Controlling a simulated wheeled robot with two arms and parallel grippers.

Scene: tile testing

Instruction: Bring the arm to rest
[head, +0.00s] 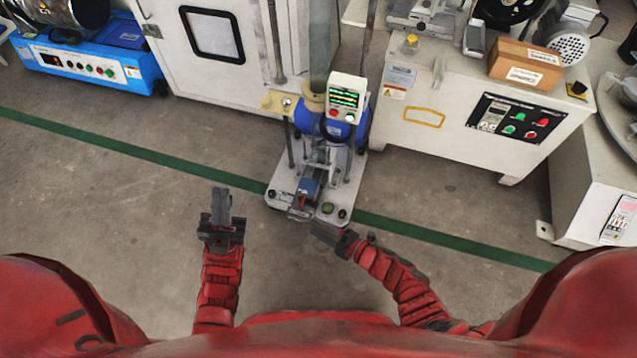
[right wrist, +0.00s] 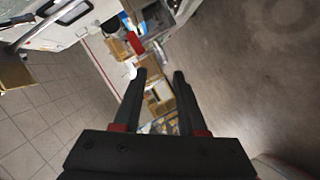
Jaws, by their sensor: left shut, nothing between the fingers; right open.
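My left gripper (head: 222,207) is at the left of the head view, above bare floor. It is shut with nothing held, and its arm comes up from the lower left. My right gripper (head: 326,235) is at the front edge of the testing machine's base plate in the head view. Whether it touches the plate I cannot tell. In the right wrist view its two dark fingers (right wrist: 165,85) are apart, with nothing held between them. The testing machine (head: 340,115) has a blue body, a small lit display and a pale base plate (head: 283,182).
A white cabinet (head: 170,45) and a blue machine (head: 90,65) stand at the back left. A white control cabinet (head: 450,135) stands at the right with a brown box (head: 525,65) on top. A green floor line (head: 130,150) crosses the floor. The floor at left is free.

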